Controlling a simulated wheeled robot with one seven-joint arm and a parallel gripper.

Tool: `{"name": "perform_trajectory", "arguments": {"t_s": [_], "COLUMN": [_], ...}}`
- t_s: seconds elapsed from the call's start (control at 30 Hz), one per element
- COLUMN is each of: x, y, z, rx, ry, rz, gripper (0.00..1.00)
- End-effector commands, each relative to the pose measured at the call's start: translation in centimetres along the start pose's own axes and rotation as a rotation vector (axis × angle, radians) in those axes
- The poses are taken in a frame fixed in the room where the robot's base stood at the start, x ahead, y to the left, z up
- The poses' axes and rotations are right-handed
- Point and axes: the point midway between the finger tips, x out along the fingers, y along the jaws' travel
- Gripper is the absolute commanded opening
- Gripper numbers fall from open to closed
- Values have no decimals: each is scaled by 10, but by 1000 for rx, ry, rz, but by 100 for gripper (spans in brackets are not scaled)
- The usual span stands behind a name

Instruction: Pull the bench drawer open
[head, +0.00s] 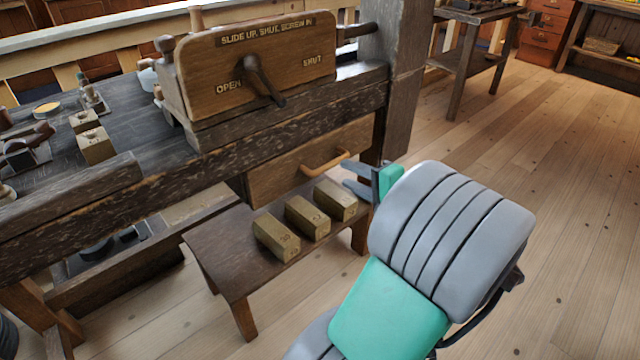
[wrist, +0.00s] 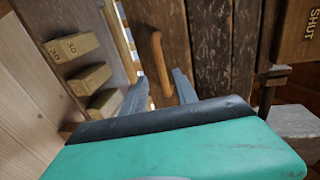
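The bench drawer (head: 275,180) is a plain brown wooden front below the bench top. It appears shut, though its sides are hidden. Its tan bar handle (head: 325,163) sticks out from the front. In the wrist view, the handle (wrist: 160,62) stands ahead of the fingertips, roughly in line with the gap between them. My gripper (head: 348,176) is open and empty, just right of the handle in the head view. Its two grey fingers (wrist: 160,84) are spread apart in the wrist view. I see no clear contact between fingers and handle.
A low stool (head: 215,245) with several wooden blocks (head: 307,217) stands below the drawer. A wooden box with a lever (head: 262,80) and a thick post (head: 400,75) rise at the bench edge. Floor (head: 560,200) is clear to the right.

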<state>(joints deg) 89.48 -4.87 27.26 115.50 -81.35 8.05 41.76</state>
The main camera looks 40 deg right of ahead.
Motion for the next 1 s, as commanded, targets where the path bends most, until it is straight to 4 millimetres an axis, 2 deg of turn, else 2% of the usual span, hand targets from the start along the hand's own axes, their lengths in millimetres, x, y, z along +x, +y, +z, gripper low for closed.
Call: {"name": "perform_trajectory", "arguments": {"t_s": [0.3,0.4,0.73,1.0], "x": [61,74,79,79], "y": [0,-1,-3,-3], "z": [10,10,8,7], "rx": [-8,-6,-6,-6], "ry": [-24,-23,-16,-15], "rz": [0,1,1,2], "gripper": [35,35,34,12]}}
